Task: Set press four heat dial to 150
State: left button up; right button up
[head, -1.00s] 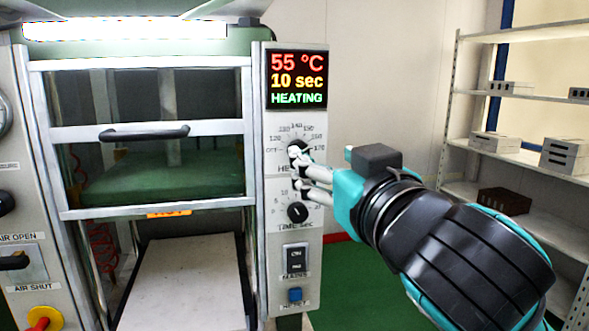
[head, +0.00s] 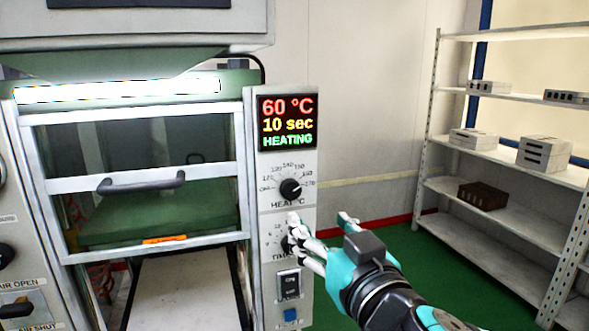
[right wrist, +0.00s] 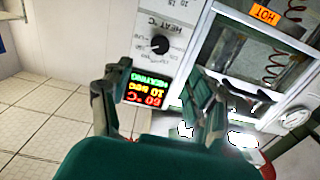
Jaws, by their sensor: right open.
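The heat dial (head: 291,189) is a black round knob on the grey control panel, with a numbered scale around it. Its light mark seems to point to the right side of the scale; the exact number is too small to read. The display (head: 288,122) above reads 60 °C, 10 sec, HEATING. My right gripper (head: 319,221) is open and empty below and right of the heat dial, apart from it. One finger covers part of the time dial (head: 286,243). In the right wrist view the heat dial (right wrist: 159,45) appears upside down, beyond the fingers. My left gripper is out of view.
The press door with its black handle (head: 141,182) is left of the panel. A black switch (head: 288,283) and a blue button (head: 290,315) sit low on the panel. Shelves (head: 500,160) with blocks stand at the right. Green floor between is clear.

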aim_at(292, 192)
jog(key=p+x, duration=0.4)
jog(key=x, duration=0.8)
jog(key=shift+w+a+f, duration=0.15)
jog(key=shift+w, duration=0.45)
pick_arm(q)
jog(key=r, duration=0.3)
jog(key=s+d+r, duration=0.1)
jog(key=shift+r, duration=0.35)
